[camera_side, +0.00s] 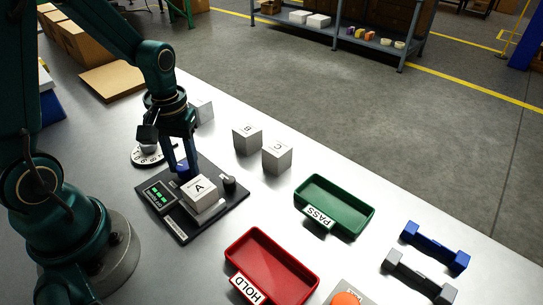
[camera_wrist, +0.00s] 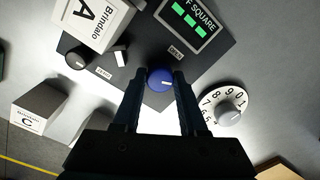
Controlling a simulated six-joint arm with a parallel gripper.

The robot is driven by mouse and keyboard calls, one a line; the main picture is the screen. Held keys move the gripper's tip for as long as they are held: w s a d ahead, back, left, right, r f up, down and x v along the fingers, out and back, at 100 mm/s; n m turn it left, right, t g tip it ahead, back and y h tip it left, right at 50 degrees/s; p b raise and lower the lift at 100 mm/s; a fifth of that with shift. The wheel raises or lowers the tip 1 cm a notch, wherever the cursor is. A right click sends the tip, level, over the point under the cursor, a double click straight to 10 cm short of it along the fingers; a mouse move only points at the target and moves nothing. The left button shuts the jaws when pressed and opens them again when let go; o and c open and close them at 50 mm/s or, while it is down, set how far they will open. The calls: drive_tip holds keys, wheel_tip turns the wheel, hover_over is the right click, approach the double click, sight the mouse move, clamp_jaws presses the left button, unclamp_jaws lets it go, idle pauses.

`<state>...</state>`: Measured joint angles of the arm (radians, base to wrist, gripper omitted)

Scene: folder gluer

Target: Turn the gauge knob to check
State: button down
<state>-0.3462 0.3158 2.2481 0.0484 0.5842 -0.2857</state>
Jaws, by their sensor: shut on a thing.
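The dark gauge panel (camera_side: 231,199) lies on the bench. A blue knob (camera_wrist: 160,79) with a white pointer mark sits at its edge; in the side view the knob (camera_side: 183,171) is partly hidden by my fingers. My gripper (camera_wrist: 157,82) points down and is shut on the blue knob, a finger on each side. A white block marked A (camera_side: 199,194) sits on the panel. A display (camera_side: 159,196) on the panel shows green lit bars, and in the wrist view it also shows "F SQUARE". A black knob (camera_side: 229,184) stands at the panel's other side.
A white numbered dial (camera_wrist: 224,108) lies close beside the panel. Blocks B (camera_side: 247,139) and C (camera_side: 277,157) stand behind. A green PASS tray (camera_side: 357,221), a red HOLD tray (camera_side: 307,278), an orange button (camera_side: 346,299) and blue (camera_side: 435,247) and grey (camera_side: 418,277) handled pieces lie to the right.

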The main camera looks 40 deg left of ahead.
sight(184, 167)
drive_tip(key=m, duration=0.4)
drive_tip(key=shift+m, duration=0.4)
idle(0.4)
drive_tip(key=shift+c, duration=2.2)
unclamp_jaws()
drive_tip(key=shift+r, duration=2.6)
